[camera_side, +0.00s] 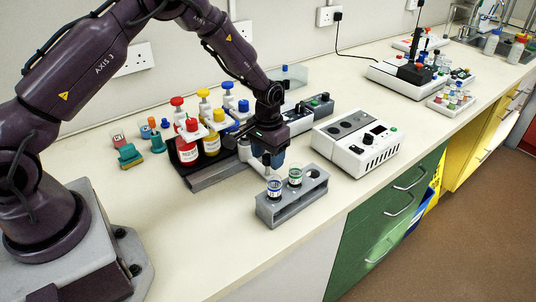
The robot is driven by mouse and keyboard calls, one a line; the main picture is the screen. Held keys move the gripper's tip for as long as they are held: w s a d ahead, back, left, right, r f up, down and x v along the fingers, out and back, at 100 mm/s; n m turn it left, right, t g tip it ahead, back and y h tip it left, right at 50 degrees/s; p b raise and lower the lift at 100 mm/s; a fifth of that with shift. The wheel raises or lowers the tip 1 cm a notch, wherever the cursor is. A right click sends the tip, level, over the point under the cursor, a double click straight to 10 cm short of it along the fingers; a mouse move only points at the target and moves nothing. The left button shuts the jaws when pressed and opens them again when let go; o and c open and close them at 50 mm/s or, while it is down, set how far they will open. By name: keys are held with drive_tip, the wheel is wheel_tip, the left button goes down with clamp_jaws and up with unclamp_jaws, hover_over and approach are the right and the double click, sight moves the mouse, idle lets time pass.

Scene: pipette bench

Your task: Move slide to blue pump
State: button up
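Pump bottles with red, yellow and blue caps stand in a row on a dark stand. The blue pump (243,106) is at the right end, farthest along the row. The red pump (187,150) and the yellow pump (210,142) are to its left. A grey rail (213,177) runs along the front of the stand. A pale part (256,166) shows at the rail's right end, partly behind my gripper; I cannot tell whether it is the slide. My gripper (272,160) points down there, right of the blue pump. Its fingers are too small to tell open from shut.
A grey rack (292,207) with blue-capped and green-capped vials stands just in front of my gripper. A white device (357,142) and a grey control box (308,113) stand to the right and behind. Small coloured blocks (130,155) lie left. The front-left bench is clear.

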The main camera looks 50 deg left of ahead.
wheel_tip(320, 180, up, 13)
idle(0.6)
drive_tip(key=s+d+r+t, duration=0.1)
drive_tip(key=s+r+t, duration=0.1)
drive_tip(key=s+r, duration=0.3)
drive_tip(key=s+d+r+m+t, duration=0.1)
drive_tip(key=s+r, duration=0.5)
drive_tip(key=s, duration=0.6)
drive_tip(key=s+d+r+t, duration=0.2)
drive_tip(key=s+r, duration=0.3)
drive_tip(key=s, duration=0.4)
drive_tip(key=shift+r+m+t, duration=0.3)
drive_tip(key=shift+m, duration=0.1)
